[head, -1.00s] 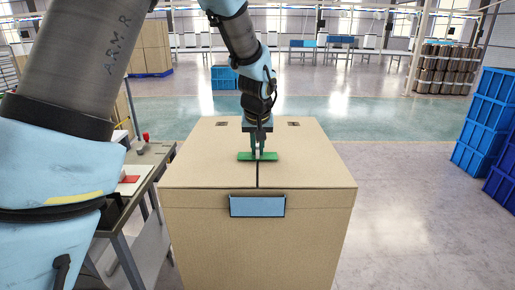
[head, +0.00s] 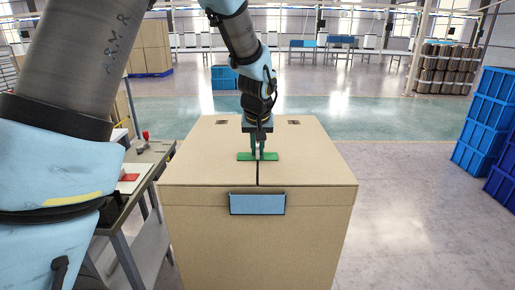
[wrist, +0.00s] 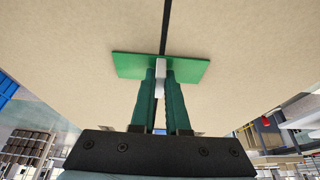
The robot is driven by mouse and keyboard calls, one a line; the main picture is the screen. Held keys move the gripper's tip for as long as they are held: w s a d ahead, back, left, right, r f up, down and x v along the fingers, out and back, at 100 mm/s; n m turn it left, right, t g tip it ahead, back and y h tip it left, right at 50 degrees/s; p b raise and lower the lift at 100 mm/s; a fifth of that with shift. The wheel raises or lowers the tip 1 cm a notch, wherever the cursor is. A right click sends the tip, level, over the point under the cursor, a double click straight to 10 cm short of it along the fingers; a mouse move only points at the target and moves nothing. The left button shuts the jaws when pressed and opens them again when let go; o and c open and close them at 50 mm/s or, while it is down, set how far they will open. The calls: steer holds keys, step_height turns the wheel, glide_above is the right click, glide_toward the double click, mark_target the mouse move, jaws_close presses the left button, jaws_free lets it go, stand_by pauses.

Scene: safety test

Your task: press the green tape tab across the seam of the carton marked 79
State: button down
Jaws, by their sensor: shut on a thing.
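The large tan carton (head: 210,172) stands in front of me with a dark seam (head: 258,174) running front to back along its top. No number 79 is readable; its front bears a plain blue label (head: 257,204). The green tape tab (head: 269,156) lies level crosswise over the seam, with a part on each side; it also shows in the wrist view (wrist: 130,64). My gripper (head: 258,153) points down and is shut on a small pale upright piece (wrist: 160,76) at the tab's middle. I cannot tell whether the tab touches the carton all along.
A workbench (head: 148,160) with a red-and-white item stands close to the carton's left. Blue crates (head: 482,125) are stacked at the right. The floor between the carton and those crates is clear. Dark drums (head: 446,68) stand far back right.

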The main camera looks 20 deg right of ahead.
steer(key=shift+f, duration=0.1)
stand_by(0.3)
steer(key=c, duration=0.8)
jaws_free()
steer(key=shift+c, duration=0.2)
steer(key=shift+o, duration=0.3)
steer(key=shift+o, duration=1.3)
steer(key=shift+r+p, duration=2.35)
steer(key=shift+r, duration=1.2)
